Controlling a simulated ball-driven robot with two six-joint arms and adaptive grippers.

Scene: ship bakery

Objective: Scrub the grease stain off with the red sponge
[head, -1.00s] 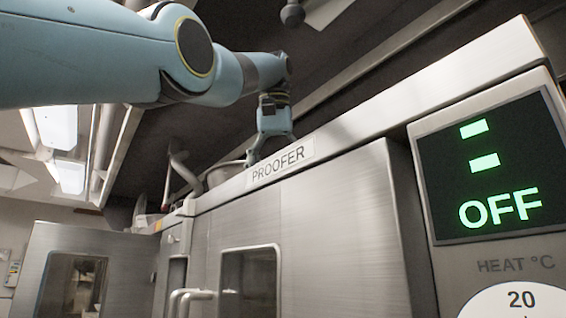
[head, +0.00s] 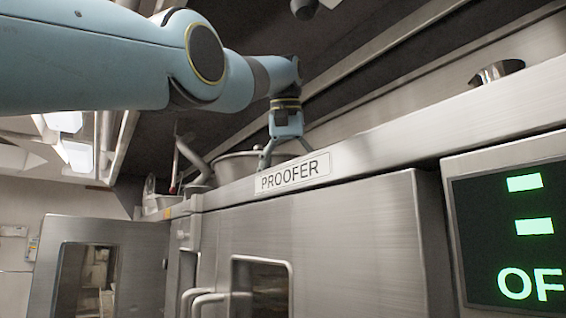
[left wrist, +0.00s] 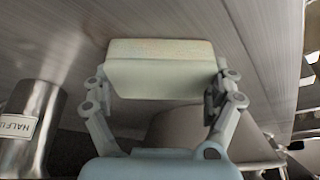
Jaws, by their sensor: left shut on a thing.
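My left gripper (head: 286,152) is at the top of the steel proofer (head: 340,215), just above its label, with its fingertips partly hidden by the front edge. In the left wrist view it is shut on a pale cream block (left wrist: 160,50), possibly a sponge; it is not red. The block is held between both fingers close to a brushed steel surface (left wrist: 255,45). I cannot tell whether it touches that surface. I see no red sponge and no clear grease stain in either view. My right gripper is not in view.
A steel pot (head: 235,168) stands behind the proofer's top edge, left of the gripper. A metal container (head: 497,72) is farther right on top. A steel cylinder with a partly readable label (left wrist: 30,120) is left of the gripper in the wrist view. A control panel (head: 490,220) is at right.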

